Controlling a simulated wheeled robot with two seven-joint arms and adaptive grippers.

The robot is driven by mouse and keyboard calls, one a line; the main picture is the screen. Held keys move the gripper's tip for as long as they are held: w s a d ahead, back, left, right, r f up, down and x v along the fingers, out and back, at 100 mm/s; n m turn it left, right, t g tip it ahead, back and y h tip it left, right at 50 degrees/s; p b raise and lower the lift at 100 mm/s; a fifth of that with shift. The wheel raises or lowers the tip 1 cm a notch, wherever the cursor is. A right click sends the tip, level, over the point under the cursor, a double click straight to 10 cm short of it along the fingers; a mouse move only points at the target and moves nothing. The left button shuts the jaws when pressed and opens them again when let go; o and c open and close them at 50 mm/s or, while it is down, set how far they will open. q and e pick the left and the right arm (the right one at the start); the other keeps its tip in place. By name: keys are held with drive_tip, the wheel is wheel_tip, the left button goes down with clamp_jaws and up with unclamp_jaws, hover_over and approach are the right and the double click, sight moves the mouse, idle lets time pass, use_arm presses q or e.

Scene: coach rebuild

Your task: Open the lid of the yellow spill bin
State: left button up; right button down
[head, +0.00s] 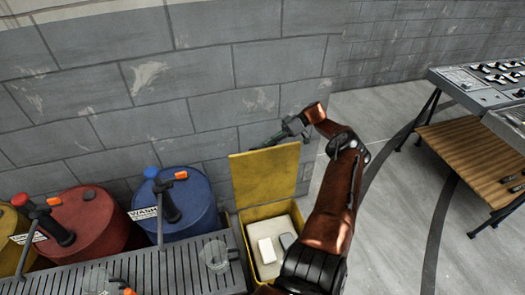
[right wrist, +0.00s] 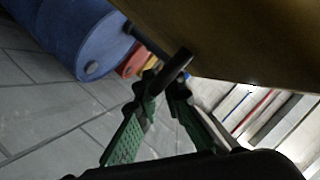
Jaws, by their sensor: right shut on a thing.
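The yellow spill bin (head: 243,228) stands on the floor right of the blue drum. Its yellow lid (head: 266,174) is raised and stands nearly upright at the back of the bin, so the inside shows. My right gripper (head: 268,144) is at the top edge of the lid, with the arm reaching past the bin's right side. In the right wrist view, its green fingers (right wrist: 163,85) are shut on the dark bar handle (right wrist: 178,64) by the lid, whose yellow panel (right wrist: 215,35) fills the top. My left gripper is not in view.
White and grey blocks (head: 266,251) lie in the bin. Blue (head: 191,203) and red (head: 92,222) drums and a slatted grey bench (head: 185,275) with glass jars are at left. A grey wall is close behind. Floor is free at right, before a wooden-shelved table (head: 475,155).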

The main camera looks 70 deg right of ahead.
drive_tip(key=shift+f, duration=0.1)
drive_tip(key=c, duration=2.3)
unclamp_jaws()
wheel_tip(320, 180, up, 10)
